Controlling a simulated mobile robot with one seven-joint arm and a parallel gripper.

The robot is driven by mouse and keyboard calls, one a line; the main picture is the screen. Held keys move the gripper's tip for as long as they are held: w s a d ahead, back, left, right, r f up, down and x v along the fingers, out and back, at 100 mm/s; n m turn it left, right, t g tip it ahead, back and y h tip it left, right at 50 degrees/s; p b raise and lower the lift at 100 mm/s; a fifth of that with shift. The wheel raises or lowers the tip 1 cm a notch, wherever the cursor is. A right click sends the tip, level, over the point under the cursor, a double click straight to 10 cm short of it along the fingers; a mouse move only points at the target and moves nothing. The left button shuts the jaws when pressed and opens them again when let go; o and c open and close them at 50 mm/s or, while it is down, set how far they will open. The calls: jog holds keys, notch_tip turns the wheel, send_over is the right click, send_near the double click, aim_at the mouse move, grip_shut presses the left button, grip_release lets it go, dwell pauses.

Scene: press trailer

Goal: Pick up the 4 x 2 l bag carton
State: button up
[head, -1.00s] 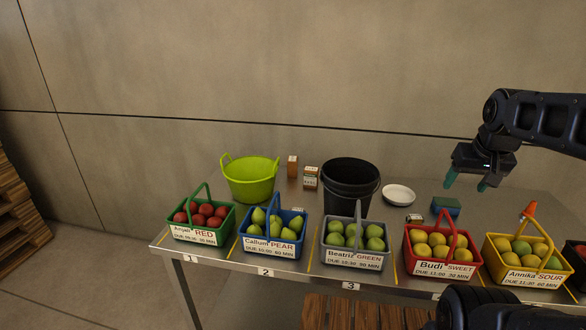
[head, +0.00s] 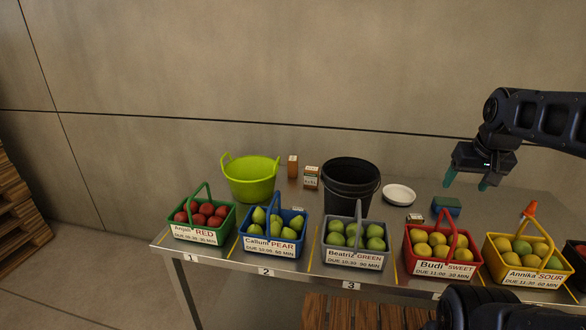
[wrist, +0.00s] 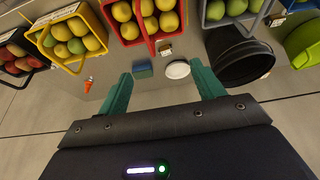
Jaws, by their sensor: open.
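The print is too small to tell which is the 4 x 2 l bag carton. My gripper (head: 467,181) is open and empty, raised above the right part of the table, well right of both cartons. In the wrist view its teal fingers (wrist: 160,78) are spread apart with nothing between them.
A green tub (head: 250,180) and black bucket (head: 350,187) flank the cartons. Labelled fruit baskets, including Beatriz's (head: 355,260), line the front edge.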

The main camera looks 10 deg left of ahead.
jog(key=w+a+r, duration=0.2)
jog(key=w+a, duration=0.2)
jog(key=w, duration=0.5)
jog(key=w+a+r, duration=0.1)
jog(key=w+a, duration=0.3)
jog(key=w, duration=0.5)
jog(key=w+a+r, duration=0.2)
jog(key=w+a, duration=0.2)
jog(key=w, duration=0.5)
jog(key=n, duration=0.1)
send_over(293, 158)
jog(key=s, duration=0.3)
notch_tip(293, 158, down, 24)
jog(key=shift+y, duration=0.3)
jog(key=x, duration=1)
jog(key=shift+d, duration=0.15)
jog(key=shift+s, duration=0.1)
jog(key=shift+c, duration=0.2)
jog(key=c, duration=1.1)
